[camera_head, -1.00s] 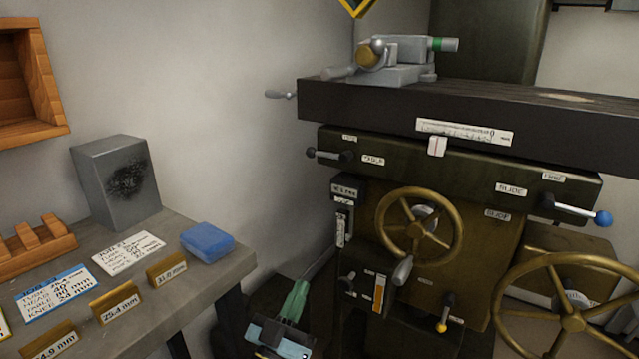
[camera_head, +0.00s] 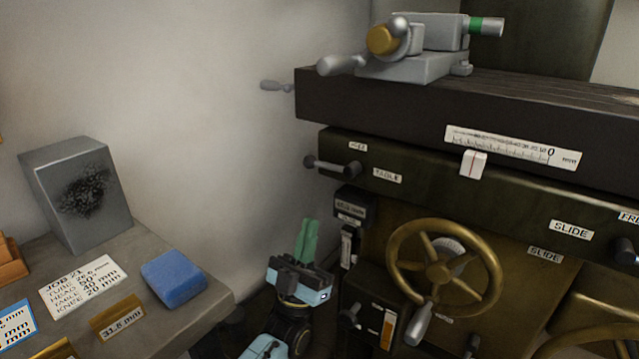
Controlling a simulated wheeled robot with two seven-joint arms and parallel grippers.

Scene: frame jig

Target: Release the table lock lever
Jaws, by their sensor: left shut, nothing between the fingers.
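The table lock lever (camera_head: 332,166) is a short dark lever with a round black end knob. It sticks out to the left from its pivot on the left end of the dark green saddle, beside a "TABLE" label (camera_head: 388,175). My left gripper (camera_head: 307,222) has green fingers that point up and are shut with nothing between them. It is below the lever and slightly left of its pivot, apart from it in the picture. My right gripper is not in view.
The dark machine table (camera_head: 370,107) overhangs above the lever, with a small grey handle (camera_head: 270,86) at its left end. A brass handwheel (camera_head: 393,250) is right of my gripper. The bench (camera_head: 215,300) with a blue block (camera_head: 174,278) is at left.

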